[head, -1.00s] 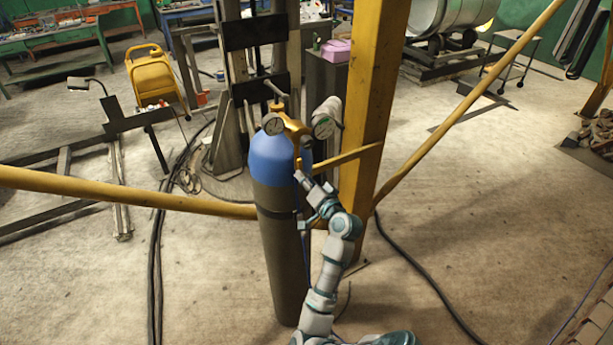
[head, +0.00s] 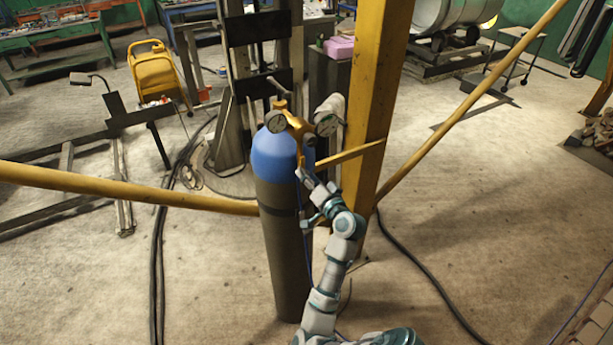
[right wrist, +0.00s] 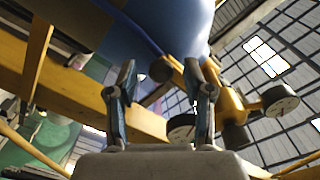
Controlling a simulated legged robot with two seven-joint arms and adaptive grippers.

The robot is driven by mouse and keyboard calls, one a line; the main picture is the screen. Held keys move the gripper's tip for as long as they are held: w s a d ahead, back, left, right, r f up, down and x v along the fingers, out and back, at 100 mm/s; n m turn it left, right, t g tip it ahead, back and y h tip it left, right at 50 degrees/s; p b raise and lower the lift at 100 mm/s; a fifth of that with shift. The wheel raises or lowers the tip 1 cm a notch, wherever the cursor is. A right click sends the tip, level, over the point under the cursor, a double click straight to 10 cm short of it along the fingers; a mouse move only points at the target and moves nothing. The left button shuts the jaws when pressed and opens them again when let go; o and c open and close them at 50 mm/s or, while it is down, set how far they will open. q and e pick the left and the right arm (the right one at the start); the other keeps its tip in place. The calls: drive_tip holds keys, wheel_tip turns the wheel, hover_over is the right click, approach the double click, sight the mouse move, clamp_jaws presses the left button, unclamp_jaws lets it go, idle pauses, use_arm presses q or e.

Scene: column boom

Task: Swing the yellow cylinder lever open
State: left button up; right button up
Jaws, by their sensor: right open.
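A blue-topped, dark gas cylinder (head: 285,240) stands left of the yellow column, with a yellow fitting (head: 301,128) and gauges on top. A narrow yellow lever-like piece (head: 300,154) hangs from the fitting down its right side. My right gripper (head: 303,174) is at the lower end of this piece; contact cannot be told. In the right wrist view my right gripper (right wrist: 160,75) is open, fingers apart, below the cylinder's blue top (right wrist: 170,25). The yellow fitting (right wrist: 228,98) shows behind and right of the right finger. My left gripper is out of view.
The thick yellow column (head: 372,110) stands close on the right, with a short yellow bar (head: 350,153) between it and the cylinder. Long yellow beams (head: 120,188) slope to left and right (head: 470,100). Dark cables (head: 158,270) lie on the floor. Open floor is at right.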

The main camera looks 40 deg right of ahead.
drive_tip(key=v, duration=1.1)
drive_tip(key=shift+a+f, duration=0.1)
drive_tip(key=shift+f, duration=0.05)
